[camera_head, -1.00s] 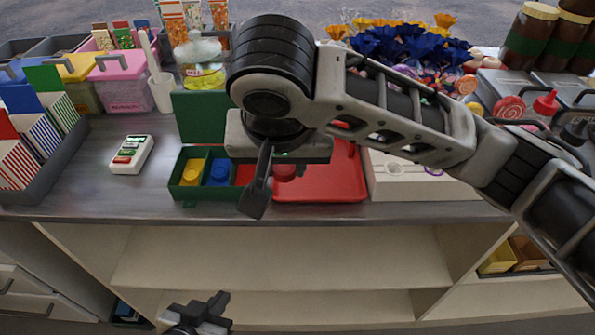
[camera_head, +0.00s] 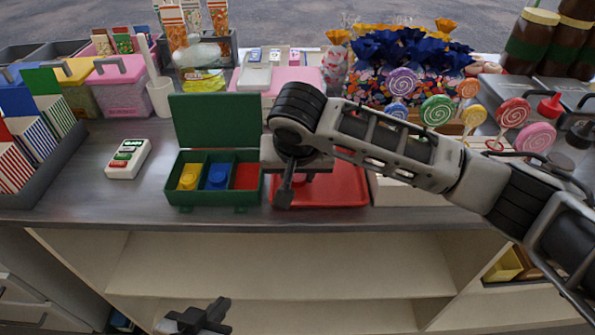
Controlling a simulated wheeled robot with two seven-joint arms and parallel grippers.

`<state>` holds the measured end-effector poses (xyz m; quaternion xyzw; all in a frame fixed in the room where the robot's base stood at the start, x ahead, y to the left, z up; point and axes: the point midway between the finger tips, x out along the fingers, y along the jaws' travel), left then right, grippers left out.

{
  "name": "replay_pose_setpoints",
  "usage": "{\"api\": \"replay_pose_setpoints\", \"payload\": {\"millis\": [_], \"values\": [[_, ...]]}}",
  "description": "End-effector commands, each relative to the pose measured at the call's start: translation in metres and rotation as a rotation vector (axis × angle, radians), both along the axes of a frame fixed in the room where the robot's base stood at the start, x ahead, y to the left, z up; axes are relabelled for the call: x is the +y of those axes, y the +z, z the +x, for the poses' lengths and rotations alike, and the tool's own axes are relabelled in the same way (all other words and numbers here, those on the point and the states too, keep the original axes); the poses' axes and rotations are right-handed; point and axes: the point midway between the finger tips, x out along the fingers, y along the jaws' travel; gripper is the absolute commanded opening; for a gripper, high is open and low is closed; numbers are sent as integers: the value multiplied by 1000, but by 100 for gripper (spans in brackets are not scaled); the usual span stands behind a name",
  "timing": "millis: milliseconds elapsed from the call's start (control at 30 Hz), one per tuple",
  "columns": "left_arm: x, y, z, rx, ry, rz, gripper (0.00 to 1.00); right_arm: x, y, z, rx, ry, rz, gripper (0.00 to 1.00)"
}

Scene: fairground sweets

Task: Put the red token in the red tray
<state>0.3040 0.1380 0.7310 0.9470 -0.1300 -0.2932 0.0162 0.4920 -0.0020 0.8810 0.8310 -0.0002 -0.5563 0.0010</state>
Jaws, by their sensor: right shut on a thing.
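The red tray (camera_head: 345,190) lies flat on the counter, right of the open green box (camera_head: 213,200). My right gripper (camera_head: 287,192) is above the left part of the tray, pointing down. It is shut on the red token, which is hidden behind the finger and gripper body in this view. The box has a yellow token (camera_head: 188,177) in its left compartment and a blue token (camera_head: 217,177) in the middle one. Its right compartment (camera_head: 246,177) shows a red floor. My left gripper (camera_head: 200,316) is low at the bottom edge, away from the counter; its jaw opening is unclear.
A white pad with coloured buttons (camera_head: 127,158) lies left of the box. The box's raised green lid (camera_head: 215,120) stands behind it. Lollipops (camera_head: 437,111) and a pink box (camera_head: 300,76) stand behind the tray. The counter's front strip is mostly clear.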

Motion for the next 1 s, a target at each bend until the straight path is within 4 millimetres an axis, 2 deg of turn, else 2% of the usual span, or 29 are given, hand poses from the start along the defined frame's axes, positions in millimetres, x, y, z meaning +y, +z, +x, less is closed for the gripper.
{"api": "replay_pose_setpoints", "payload": {"millis": [267, 300, 367, 733, 867, 1000], "values": [[0, 0, 0, 1, 0, 2, 0, 0, -2, 0, 1, -1, 0, 8], [0, 0, 0, 0, 0, 2, 0, 0, -2, 0, 0, -1, 0, 34], [1, 0, 0, 0, 0, 2, 0, 0, -2, 0, 0, -1, 0, 51], [1, -1, -1, 1, -1, 3, 0, 1, 4, -1, -1, 1, 2, 51], [1, 1, -1, 2, -2, 4, 0, 1, 21, -8, -2, 2, 4, 51], [1, 3, -1, 3, -2, 9, 0, 2, 50, -19, -3, 2, 5, 51]]}}
